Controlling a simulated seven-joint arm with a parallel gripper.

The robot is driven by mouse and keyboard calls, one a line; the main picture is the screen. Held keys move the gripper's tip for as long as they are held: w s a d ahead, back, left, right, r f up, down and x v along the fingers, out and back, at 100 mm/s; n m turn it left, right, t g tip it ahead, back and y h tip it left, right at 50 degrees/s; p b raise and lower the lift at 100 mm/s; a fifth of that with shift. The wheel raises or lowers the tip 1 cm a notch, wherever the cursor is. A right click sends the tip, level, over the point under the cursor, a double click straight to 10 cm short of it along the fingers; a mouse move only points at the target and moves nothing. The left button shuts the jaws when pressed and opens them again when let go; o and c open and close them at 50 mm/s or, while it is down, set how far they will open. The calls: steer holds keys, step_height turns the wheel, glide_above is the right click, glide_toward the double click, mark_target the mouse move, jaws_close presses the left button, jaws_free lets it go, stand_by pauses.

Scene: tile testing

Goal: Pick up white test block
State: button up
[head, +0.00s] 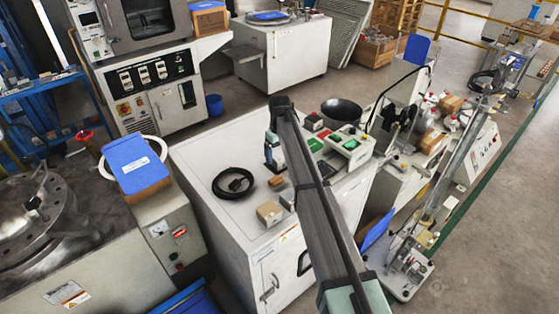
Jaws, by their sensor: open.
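I cannot make out a clearly white test block. A pale tan block (269,213) sits on the white cabinet top (215,160) near its front edge, and a smaller brown block (277,183) lies behind it. My arm crosses the cabinet from the lower right and bends down at its far end. My gripper (271,168) hangs over the cabinet top, behind the blocks and apart from them. It is open, small in view, and I see nothing held in it. My arm hides part of the cabinet top to the right of the blocks.
A coiled black cable (233,183) lies left of the blocks. A control box with green and red buttons (348,146) and a black bowl (342,112) stand at the back right. A blue-topped box (135,165) stands to the left. The cabinet's back left is clear.

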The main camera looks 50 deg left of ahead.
mark_target(281, 155)
steer(key=shift+f, duration=1.4)
steer(key=c, duration=1.3)
steer(key=shift+r, duration=0.1)
steer(key=shift+c, duration=0.2)
step_height(281, 155, up, 8)
steer(key=shift+r, duration=0.45)
steer(key=shift+w+d+r, duration=0.1)
steer(key=shift+w+r, duration=0.1)
steer(key=shift+r, duration=0.1)
steer(key=w+d, duration=0.8)
steer(key=d, duration=0.6)
steer(key=shift+w+f+n, duration=0.2)
steer(key=shift+f+n, duration=0.2)
steer(key=shift+f, duration=0.05)
